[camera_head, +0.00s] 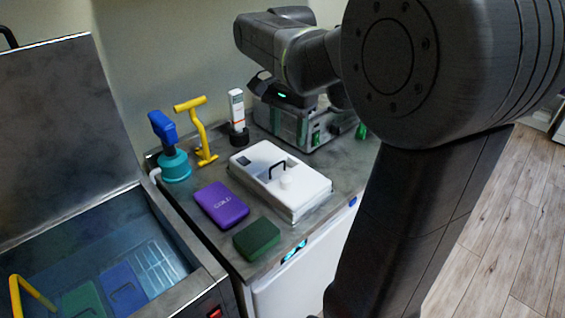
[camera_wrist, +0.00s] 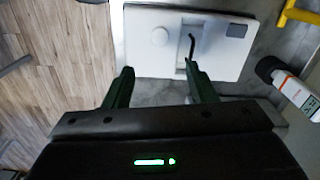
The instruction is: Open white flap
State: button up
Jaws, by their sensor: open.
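A white box (camera_head: 312,200) lies on the grey counter, its white top (camera_head: 264,158) toward me. A black bar handle (camera_head: 278,166) stands in a recess in this top, beside a round white knob (camera_head: 287,182). The wrist view shows the same white top (camera_wrist: 145,50), handle (camera_wrist: 192,46) and knob (camera_wrist: 160,36). My gripper (camera_wrist: 157,70) is open and empty, its dark green fingers pointing toward the box. The right fingertip appears just below the handle; I cannot tell if they touch.
A purple cold pack (camera_head: 221,205) and a dark green block (camera_head: 257,239) lie in front of the box. A yellow T-shaped tool (camera_head: 204,140), a teal-and-blue pump (camera_head: 174,165) and a white device (camera_head: 237,108) stand behind. An open water tank (camera_head: 120,225) is at left.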

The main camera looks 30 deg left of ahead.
aim_at(286, 179)
notch_tip(286, 179, down, 14)
jog(key=shift+a+r+b, duration=0.1)
jog(key=shift+r+b, duration=0.1)
jog(key=shift+b, duration=0.5)
grip_shut()
